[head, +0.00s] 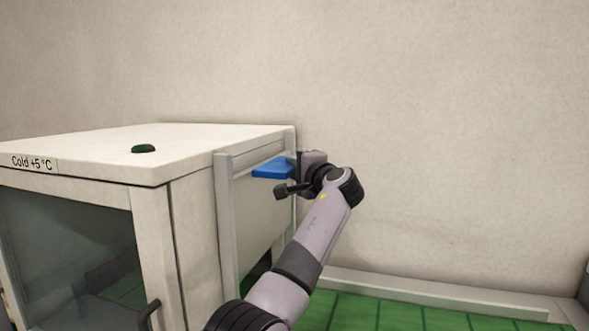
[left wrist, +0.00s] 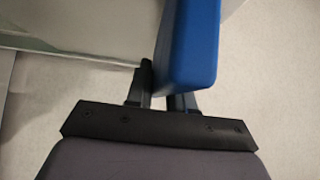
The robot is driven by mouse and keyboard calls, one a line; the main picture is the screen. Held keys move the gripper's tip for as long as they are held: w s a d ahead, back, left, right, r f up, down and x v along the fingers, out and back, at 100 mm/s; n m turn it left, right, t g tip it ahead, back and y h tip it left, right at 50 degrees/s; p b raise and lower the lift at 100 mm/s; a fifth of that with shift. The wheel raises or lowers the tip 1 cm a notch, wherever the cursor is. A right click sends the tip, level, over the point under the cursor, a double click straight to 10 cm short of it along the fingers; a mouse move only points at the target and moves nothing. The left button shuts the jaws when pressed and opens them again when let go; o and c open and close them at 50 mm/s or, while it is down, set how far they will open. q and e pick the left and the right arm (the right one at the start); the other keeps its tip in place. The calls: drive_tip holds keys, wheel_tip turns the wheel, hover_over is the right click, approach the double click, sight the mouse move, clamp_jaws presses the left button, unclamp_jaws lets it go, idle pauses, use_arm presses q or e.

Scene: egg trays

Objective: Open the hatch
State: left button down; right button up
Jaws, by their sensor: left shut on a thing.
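The hatch (head: 262,205) is a pale panel between two upright rails on the side of a white cold cabinet (head: 150,195). A blue handle (head: 271,168) sticks out near its top. A dark gap shows below the panel's lower edge. My left gripper (head: 292,178) is at the right end of the handle, shut on it. In the left wrist view the blue handle (left wrist: 186,45) rises from between the dark fingers (left wrist: 161,90); the exact contact is partly hidden. My right gripper is not in view.
A dark green object (head: 143,149) lies on the cabinet top. The cabinet's glass front door (head: 70,255) has a dark handle (head: 148,315). A plain wall (head: 450,130) stands behind. The green floor (head: 380,315) on the right is clear.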

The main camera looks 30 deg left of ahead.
use_arm(q)
drive_tip(key=c, duration=1.1)
unclamp_jaws()
drive_tip(key=shift+s+d+f, duration=0.1)
drive_tip(key=shift+s+d, duration=0.05)
drive_tip(key=shift+d, duration=0.25)
drive_tip(key=b+v, duration=0.2)
drive_tip(key=v, duration=0.4)
drive_tip(key=shift+s, duration=0.15)
